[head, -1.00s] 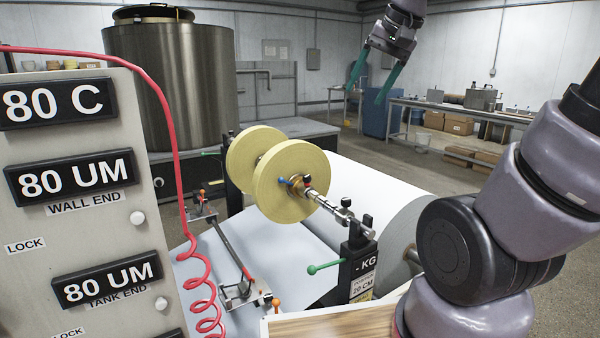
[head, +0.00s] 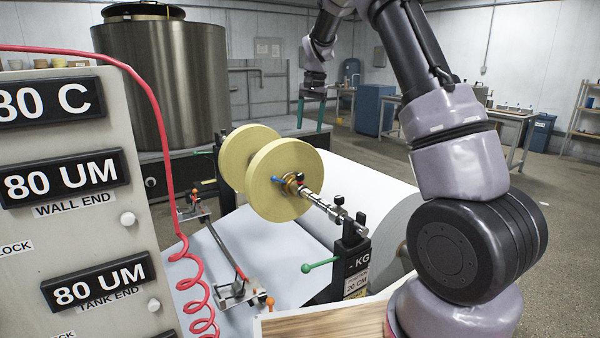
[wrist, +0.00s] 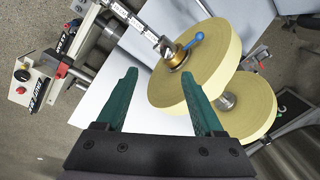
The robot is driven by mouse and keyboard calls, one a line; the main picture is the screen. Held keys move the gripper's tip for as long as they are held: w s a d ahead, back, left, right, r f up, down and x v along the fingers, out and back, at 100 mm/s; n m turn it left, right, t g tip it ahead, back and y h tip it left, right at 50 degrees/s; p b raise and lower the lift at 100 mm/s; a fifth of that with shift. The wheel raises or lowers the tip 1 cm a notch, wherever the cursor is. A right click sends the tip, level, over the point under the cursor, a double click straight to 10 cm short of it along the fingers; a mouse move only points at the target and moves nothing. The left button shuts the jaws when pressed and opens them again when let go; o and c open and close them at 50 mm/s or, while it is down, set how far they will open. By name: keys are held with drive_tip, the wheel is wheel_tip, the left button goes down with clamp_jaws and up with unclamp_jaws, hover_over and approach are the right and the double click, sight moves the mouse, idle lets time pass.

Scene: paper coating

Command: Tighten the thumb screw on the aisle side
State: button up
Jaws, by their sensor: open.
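My gripper (head: 311,112) is raised beyond the yellow rolls, green fingers apart and empty; in the wrist view (wrist: 158,76) it also shows open. A pale yellow roll (head: 267,190) sits on a metal shaft (head: 320,203), with a second roll (head: 232,160) behind it. A brass hub with a blue lever (wrist: 194,40) is at the near roll's face. Small dark knobs (head: 339,200) stand on the shaft's outer end and its post. An orange knob (head: 270,302) tops the near end of a metal bar (head: 228,248). I cannot tell which of these is the aisle-side thumb screw.
A control panel (head: 70,230) with black displays and a coiled red hose (head: 197,290) stand at the left. A large metal tank (head: 160,85) is behind. A green-handled lever (head: 320,264) juts from the black post.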

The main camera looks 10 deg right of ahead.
drive_tip(key=g+h, duration=0.1)
approach(300, 174)
wheel_tip(300, 174, down, 9)
drive_tip(key=shift+r, duration=0.2)
clamp_jaws()
